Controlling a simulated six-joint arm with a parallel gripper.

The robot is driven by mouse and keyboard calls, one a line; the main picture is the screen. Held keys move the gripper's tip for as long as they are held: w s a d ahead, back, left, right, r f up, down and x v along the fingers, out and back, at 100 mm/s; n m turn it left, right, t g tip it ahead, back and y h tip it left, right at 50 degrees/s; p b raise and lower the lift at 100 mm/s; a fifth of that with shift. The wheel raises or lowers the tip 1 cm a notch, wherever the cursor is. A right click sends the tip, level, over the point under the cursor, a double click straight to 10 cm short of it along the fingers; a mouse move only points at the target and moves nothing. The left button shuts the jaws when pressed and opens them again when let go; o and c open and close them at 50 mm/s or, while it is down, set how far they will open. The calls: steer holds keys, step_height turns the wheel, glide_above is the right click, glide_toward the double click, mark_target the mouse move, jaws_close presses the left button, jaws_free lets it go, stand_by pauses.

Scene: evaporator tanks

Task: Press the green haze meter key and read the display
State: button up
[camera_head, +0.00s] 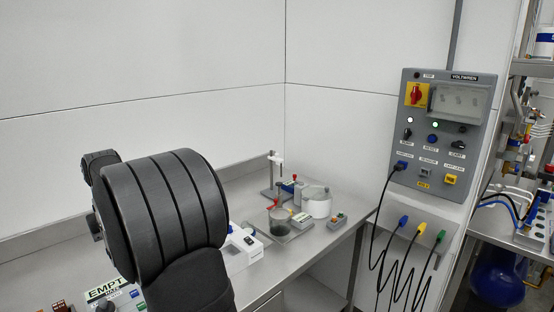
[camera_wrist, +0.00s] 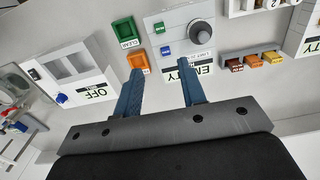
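The haze meter (camera_wrist: 182,20) is a pale box with a dark round knob (camera_wrist: 201,32), a green key (camera_wrist: 159,27) and a blue key (camera_wrist: 166,50). Its display (camera_wrist: 200,70) appears upside down in the wrist view and reads "EMPTY"; a finger partly covers it. Contact cannot be told. My arm hides the gripper in the head view.
Beside the meter are a green tray marked "CLEAR" (camera_wrist: 123,30) and an orange tray (camera_wrist: 138,62). A white device with an "OFF" display (camera_wrist: 95,91) is at left, several coloured blocks (camera_wrist: 254,60) at right. A grey control panel (camera_head: 478,160) hangs on the wall.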

jaws_close()
stand_by(1.2)
